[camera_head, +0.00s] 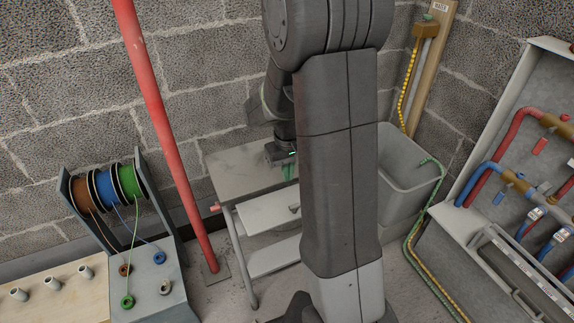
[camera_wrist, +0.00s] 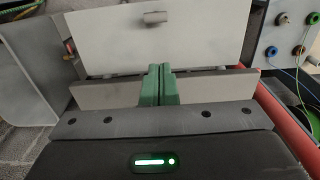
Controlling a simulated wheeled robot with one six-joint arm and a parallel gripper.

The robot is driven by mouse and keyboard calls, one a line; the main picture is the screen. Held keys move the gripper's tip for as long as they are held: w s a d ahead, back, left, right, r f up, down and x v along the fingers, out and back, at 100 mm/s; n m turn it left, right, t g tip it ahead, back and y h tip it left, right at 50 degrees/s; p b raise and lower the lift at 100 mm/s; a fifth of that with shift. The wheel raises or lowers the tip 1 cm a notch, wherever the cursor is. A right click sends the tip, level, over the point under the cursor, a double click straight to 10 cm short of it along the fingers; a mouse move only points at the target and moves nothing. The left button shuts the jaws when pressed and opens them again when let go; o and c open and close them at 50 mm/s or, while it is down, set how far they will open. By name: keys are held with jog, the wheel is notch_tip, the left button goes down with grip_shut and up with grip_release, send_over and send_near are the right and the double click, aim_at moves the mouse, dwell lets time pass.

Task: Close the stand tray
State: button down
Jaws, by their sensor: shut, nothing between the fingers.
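The stand (camera_head: 230,172) has a pale grey top and stands against the block wall. Its light tray (camera_head: 262,214) sticks out below the top, toward my side, so it is open. A small knob at the tray's front edge is partly hidden by my arm; in the wrist view the tray (camera_wrist: 125,48) shows a knob (camera_wrist: 155,18) at its far edge. My gripper (camera_head: 288,172) is above the stand top, near its front edge. In the wrist view its green fingers (camera_wrist: 158,85) are together and empty, apart from the knob.
A lower shelf (camera_head: 272,257) is under the tray. A red pole (camera_head: 165,125) rises left of the stand. Cable reels (camera_head: 108,190) stand further left. A grey bin (camera_head: 402,180) and a pipe cabinet (camera_head: 515,190) are at right. My arm hides the stand's right side.

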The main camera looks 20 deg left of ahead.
send_over(288, 200)
jog(key=s, duration=0.1)
jog(key=f, duration=0.4)
jog(key=shift+d+f+b, duration=0.1)
jog(key=shift+d+b, duration=0.1)
jog(key=shift+b, duration=0.2)
jog(key=shift+s+d+f+b, duration=0.3)
jog(key=shift+s+d+f, duration=0.25)
jog(key=shift+d+f, duration=0.2)
jog(key=shift+s+d+f, duration=0.3)
jog(key=shift+f, duration=0.1)
jog(key=shift+f, duration=0.1)
